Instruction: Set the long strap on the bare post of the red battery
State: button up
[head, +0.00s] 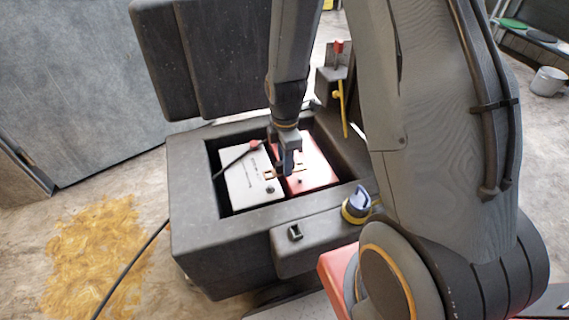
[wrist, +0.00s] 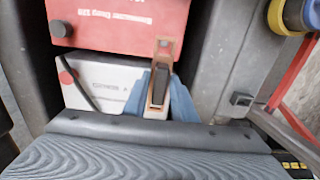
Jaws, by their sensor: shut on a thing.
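The red battery (head: 318,172) sits on the right in the open dark battery box, beside a white battery (head: 248,182). In the wrist view the red battery (wrist: 115,22) is at the top and the white battery (wrist: 110,72) below it. My gripper (head: 287,168) is over the seam between the batteries. In the wrist view my blue-fingered gripper (wrist: 160,88) is shut on the strap (wrist: 166,46), a copper-coloured piece with a dark middle. The strap's upper end overlaps the red battery in that view; contact cannot be told. The bare post cannot be made out.
The box wall (head: 187,175) surrounds the batteries closely. A black cable (head: 232,160) crosses the white battery from its red-capped post (wrist: 65,77). A raised dark lid (head: 205,60) stands behind. A yellow lever (head: 341,105) and a blue-and-yellow knob (head: 356,205) are at the right.

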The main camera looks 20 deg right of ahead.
jog(key=shift+r+p, duration=0.1)
jog(key=shift+p, duration=0.25)
jog(key=shift+f+b, duration=0.95)
jog(key=shift+f, duration=1.15)
jog(key=shift+p, duration=0.7)
jog(key=shift+f+b, duration=0.55)
jog(key=shift+f, duration=0.8)
dwell(0.5)
jog(key=o, duration=1.1)
jog(key=shift+r, duration=0.1)
jog(key=shift+r, duration=3.8)
jog(key=shift+r, duration=0.1)
